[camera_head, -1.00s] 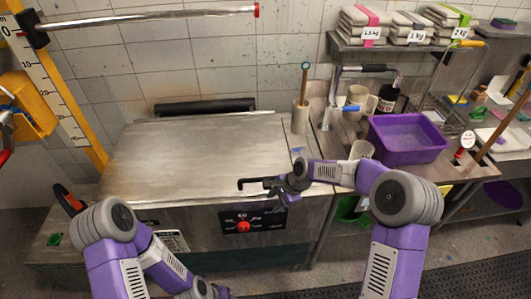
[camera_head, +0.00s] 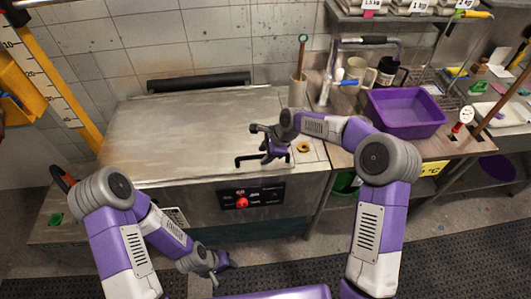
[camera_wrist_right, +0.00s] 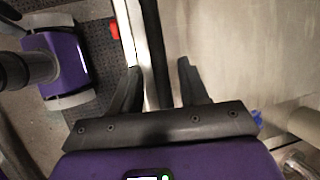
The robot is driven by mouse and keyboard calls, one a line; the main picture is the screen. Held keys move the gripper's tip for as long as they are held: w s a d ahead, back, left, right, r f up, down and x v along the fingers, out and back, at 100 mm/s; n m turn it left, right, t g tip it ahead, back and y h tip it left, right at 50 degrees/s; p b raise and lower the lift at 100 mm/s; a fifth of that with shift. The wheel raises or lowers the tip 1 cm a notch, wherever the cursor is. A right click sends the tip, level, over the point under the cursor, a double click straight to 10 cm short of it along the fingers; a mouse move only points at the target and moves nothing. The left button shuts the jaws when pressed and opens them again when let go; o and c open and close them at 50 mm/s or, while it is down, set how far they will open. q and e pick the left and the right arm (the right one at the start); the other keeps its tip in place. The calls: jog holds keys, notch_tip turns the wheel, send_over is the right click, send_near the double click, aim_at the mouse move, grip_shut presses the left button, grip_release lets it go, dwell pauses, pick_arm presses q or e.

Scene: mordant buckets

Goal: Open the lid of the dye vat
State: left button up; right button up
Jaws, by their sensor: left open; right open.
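The dye vat (camera_head: 150,190) is a wide steel box with a control panel and a red knob on its front. Its flat lid (camera_head: 170,135) lies closed on top. A black handle (camera_head: 243,162) shows at the lid's front edge, right of the middle. My right gripper (camera_head: 264,146) is open at this handle. In the right wrist view a dark bar (camera_wrist_right: 154,40) runs between the open fingers (camera_wrist_right: 158,75), with the lid surface to the right; contact cannot be told. My left gripper (camera_head: 220,274) is open and empty, low in front of the vat, above the floor.
A holder with a stick (camera_head: 297,92) stands at the vat's back right corner. A purple tub (camera_head: 405,115), mugs and bottles stand on the bench to the right. A black bar (camera_head: 200,82) runs behind the lid. A yellow ruled post (camera_head: 50,85) stands at the left.

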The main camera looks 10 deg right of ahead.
grip_shut()
jog(key=shift+r, duration=0.1)
dwell(0.3)
